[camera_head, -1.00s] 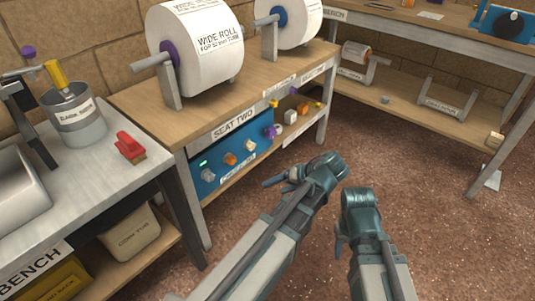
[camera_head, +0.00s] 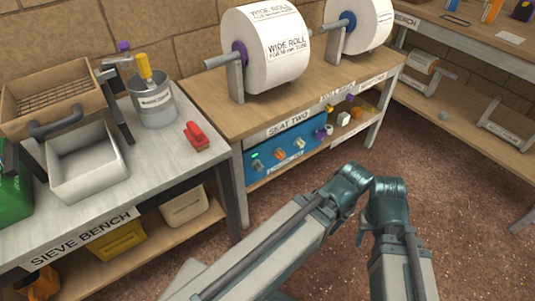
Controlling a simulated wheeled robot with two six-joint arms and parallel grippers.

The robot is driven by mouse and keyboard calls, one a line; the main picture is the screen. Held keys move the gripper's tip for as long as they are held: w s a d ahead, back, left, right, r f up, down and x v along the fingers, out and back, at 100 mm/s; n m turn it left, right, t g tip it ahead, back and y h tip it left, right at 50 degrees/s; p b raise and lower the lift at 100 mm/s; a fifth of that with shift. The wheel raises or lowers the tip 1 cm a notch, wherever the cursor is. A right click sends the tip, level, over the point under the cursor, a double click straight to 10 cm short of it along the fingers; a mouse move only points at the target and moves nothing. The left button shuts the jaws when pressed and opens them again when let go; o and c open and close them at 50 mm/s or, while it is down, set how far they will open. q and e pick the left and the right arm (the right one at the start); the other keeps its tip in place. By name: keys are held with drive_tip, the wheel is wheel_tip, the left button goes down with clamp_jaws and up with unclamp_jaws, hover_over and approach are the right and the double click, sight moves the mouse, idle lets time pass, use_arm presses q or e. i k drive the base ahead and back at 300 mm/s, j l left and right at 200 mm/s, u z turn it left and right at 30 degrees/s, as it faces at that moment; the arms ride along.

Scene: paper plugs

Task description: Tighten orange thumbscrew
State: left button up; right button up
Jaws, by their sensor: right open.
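A small orange knob (camera_head: 279,154) sits on the front of the blue unit (camera_head: 258,172) under the SEAT TWO label. I cannot tell whether it is the orange thumbscrew. A purple knob (camera_head: 124,45) tops the dark clamp post on the sieve bench. My left gripper (camera_head: 348,184) and right gripper (camera_head: 386,202) are close together over the floor, right of and nearer than the blue unit. Neither touches a bench. The right one is open and looks empty. The left one's fingers are hidden, so its opening cannot be told.
The sieve bench (camera_head: 157,187) holds a wooden sieve (camera_head: 58,84), a white tray (camera_head: 92,186), a grey bucket (camera_head: 154,113) and a red brush (camera_head: 197,137). Paper rolls (camera_head: 268,55) stand on the roll bench (camera_head: 213,92). The brown floor (camera_head: 465,225) at right is clear.

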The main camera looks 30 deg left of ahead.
sight(279, 153)
drive_tip(key=u, duration=0.45)
drive_tip(key=i+l+u, duration=0.1)
drive_tip(key=u, duration=0.35)
drive_tip(key=l+u, duration=0.15)
drive_tip(key=u, duration=0.3)
drive_tip(key=l+u, duration=0.1)
drive_tip(key=u, duration=0.4)
drive_tip(key=l+u, duration=0.3)
drive_tip(key=l, duration=0.15)
drive_tip(key=l+u, duration=0.3)
drive_tip(key=l, duration=0.2)
drive_tip(key=k+l+u, duration=0.1)
drive_tip(key=l+u, duration=0.15)
drive_tip(key=l, duration=0.2)
drive_tip(key=k+l+u, duration=0.1)
drive_tip(key=l+u, duration=0.2)
drive_tip(key=l, duration=0.15)
drive_tip(key=k+l+u, duration=0.3)
drive_tip(key=k+l, duration=0.15)
drive_tip(key=l, duration=0.2)
drive_tip(key=k+l, duration=0.1)
drive_tip(key=l, duration=0.25)
drive_tip(key=k+l, duration=0.15)
drive_tip(key=l, duration=0.2)
drive_tip(key=k+l, duration=0.15)
drive_tip(key=l, duration=0.2)
drive_tip(key=k+l, duration=0.15)
drive_tip(key=l, duration=0.2)
